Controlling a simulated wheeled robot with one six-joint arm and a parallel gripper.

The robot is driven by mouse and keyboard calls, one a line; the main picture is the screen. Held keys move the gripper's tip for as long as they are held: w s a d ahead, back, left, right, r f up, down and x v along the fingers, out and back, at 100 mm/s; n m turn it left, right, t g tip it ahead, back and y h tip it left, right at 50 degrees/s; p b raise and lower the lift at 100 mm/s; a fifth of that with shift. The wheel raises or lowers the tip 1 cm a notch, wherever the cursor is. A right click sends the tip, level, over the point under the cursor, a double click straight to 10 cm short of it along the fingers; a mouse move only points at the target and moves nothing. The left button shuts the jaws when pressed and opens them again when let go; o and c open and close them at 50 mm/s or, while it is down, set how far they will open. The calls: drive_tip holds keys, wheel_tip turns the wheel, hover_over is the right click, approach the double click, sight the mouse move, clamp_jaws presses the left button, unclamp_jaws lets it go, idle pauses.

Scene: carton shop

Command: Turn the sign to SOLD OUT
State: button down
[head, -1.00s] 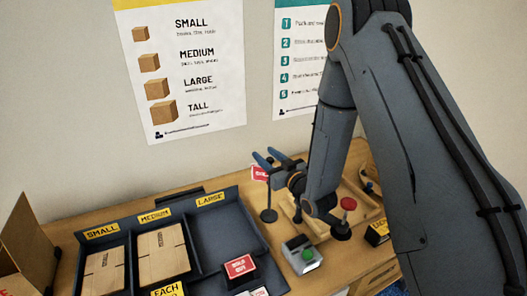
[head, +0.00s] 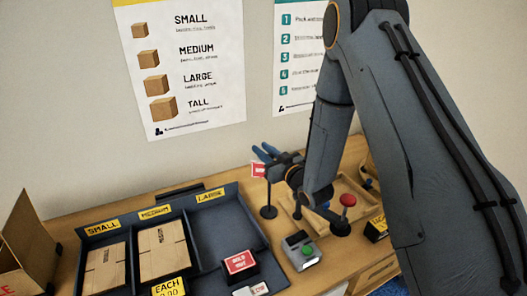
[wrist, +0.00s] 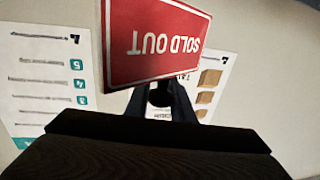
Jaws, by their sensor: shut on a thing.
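The red sign (wrist: 155,42) with white SOLD OUT lettering fills the top of the wrist view, its text upside down there as the posters are. In the head view a small part of the sign (head: 259,170) shows beside my gripper (head: 262,153), above a thin dark stand (head: 268,211). My gripper in the wrist view (wrist: 162,95) has its fingers close together at the sign's edge and is shut on it. The exact contact is hidden behind the sign.
A dark tray (head: 205,204) with flat cartons stands at left, with a SOLD OUT block (head: 240,264) at its front. The wall with posters (head: 180,65) is close behind.

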drive_tip(key=shift+s+a+n+g+y+b, duration=0.3)
drive_tip(key=shift+n+g+y+b, duration=0.6)
drive_tip(key=shift+n+g+y, duration=0.45)
drive_tip(key=shift+s+a+n+g+y+b, duration=0.2)
drive_tip(key=shift+s+n+g+y+b, duration=0.15)
drive_tip(key=shift+n+g+y+b, duration=0.95)
drive_tip(key=shift+s+a+n+g+y+b, duration=0.3)
drive_tip(key=shift+n+g+y+b, duration=0.25)
drive_tip(key=shift+n+g+y, duration=0.8)
drive_tip(key=shift+g, duration=0.5)
drive_tip(key=c, duration=1.6)
unclamp_jaws()
drive_tip(key=shift+o, duration=0.2)
drive_tip(key=shift+d, duration=0.1)
drive_tip(key=b+v, duration=0.2)
drive_tip(key=v, duration=0.5)
drive_tip(key=shift+s+d, duration=0.2)
drive_tip(key=shift+s, duration=0.05)
